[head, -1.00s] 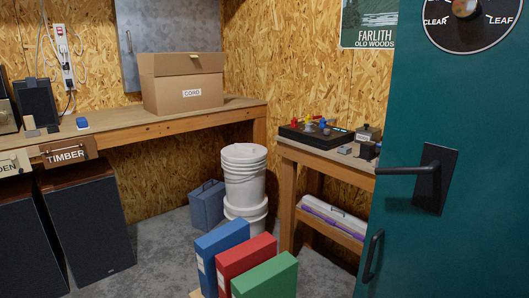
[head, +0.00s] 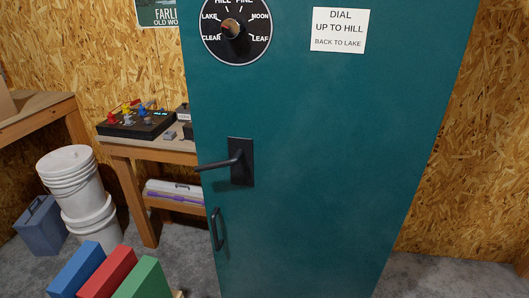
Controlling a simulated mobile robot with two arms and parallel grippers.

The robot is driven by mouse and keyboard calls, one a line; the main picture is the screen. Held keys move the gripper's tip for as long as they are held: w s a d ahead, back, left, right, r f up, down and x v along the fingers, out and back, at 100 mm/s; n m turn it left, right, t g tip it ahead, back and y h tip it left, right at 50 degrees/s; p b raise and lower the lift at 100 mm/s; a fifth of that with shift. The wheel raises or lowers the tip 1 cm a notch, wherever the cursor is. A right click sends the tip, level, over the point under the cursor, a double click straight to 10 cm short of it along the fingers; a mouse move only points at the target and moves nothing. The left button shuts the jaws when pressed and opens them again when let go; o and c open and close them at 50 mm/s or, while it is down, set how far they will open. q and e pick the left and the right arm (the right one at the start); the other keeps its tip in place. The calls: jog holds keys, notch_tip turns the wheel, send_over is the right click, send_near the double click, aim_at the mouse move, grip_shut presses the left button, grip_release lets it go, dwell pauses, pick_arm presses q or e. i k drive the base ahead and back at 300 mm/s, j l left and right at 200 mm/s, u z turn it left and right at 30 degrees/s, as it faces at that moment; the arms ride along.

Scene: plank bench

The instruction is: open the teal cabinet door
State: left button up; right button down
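The teal cabinet door (head: 320,150) fills the middle of the head view and looks shut. A black lever handle (head: 240,162) sits on its left side, with the lever pointing left and roughly level. Below it is a black vertical pull handle (head: 216,229). A round black dial (head: 235,28) near the top carries the words CLEAR, LAKE, HILL, PINE, MOON and LEAF. A white note (head: 339,30) to its right reads "DIAL UP TO HILL BACK TO LAKE". Neither of my grippers is in view.
A small wooden bench (head: 150,142) with a black control panel (head: 140,122) stands left of the door. Blue, red (head: 107,272) and green binders stand at the front left. White buckets (head: 75,185) and a blue-grey box (head: 40,226) are behind them. Bare floor shows at the lower right.

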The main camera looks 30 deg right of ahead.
aim_at(336, 110)
jog(key=z, duration=1.2)
